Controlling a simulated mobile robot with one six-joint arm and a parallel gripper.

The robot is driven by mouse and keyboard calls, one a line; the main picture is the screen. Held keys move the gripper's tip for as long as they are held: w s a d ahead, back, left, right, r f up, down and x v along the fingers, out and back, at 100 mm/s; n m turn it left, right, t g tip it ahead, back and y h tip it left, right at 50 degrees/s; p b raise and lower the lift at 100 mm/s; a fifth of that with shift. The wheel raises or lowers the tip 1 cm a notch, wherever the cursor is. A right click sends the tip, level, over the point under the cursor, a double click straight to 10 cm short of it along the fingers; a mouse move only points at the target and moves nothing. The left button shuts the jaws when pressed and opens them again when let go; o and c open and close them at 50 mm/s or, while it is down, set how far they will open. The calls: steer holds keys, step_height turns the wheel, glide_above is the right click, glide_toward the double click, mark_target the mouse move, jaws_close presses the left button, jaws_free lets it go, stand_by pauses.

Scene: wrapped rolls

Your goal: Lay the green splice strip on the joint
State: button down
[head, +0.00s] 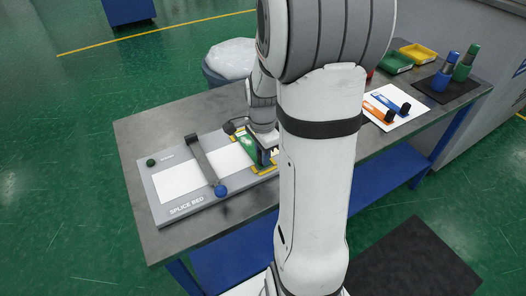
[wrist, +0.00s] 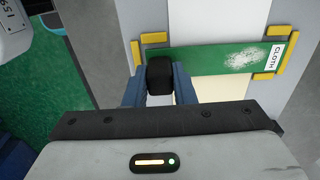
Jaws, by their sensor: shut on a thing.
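The green splice strip (wrist: 205,60), with a pale speckled patch and a CLOTH label, lies across the white sheet and a cream sheet in the wrist view, between yellow corner guides (wrist: 291,50). I cannot tell whether it touches the sheets. In the head view the strip (head: 247,146) shows at the right part of the grey splice bed (head: 170,212). My gripper (wrist: 159,78) is shut on the strip's black grip block at its left end in the wrist view. The joint itself is hidden under the strip.
A hinged bar with a blue knob (head: 221,190) crosses the bed left of the strip. Orange (head: 378,110) and blue (head: 388,102) strips lie on a white sheet at right. Bottles (head: 464,66) and bins (head: 418,53) stand beyond. A lined waste bin (head: 229,60) stands behind the table.

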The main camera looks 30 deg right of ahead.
steer(key=shift+f, duration=0.1)
steer(key=c, duration=1.1)
jaws_free()
step_height(320, 180, up, 8)
steer(key=shift+f, duration=0.1)
steer(key=s+a+r+n+t, duration=0.1)
steer(key=s+a+n, duration=0.3)
steer(key=n, duration=0.1)
steer(key=s+a+r+n, duration=0.2)
steer(key=s+a+n, duration=0.1)
steer(key=n, duration=0.3)
steer(key=s+a+r+n+t, duration=0.1)
steer(key=s+a+n, duration=0.3)
steer(key=a+n, duration=0.1)
steer(key=shift+s+r+n+t, duration=0.15)
steer(key=shift+s+n+t, duration=0.2)
steer(key=shift+n, duration=0.15)
steer(key=shift+s+a+n, duration=0.2)
steer(key=shift+s+n, duration=0.05)
steer(key=shift+n, duration=0.25)
steer(key=shift+c, duration=0.2)
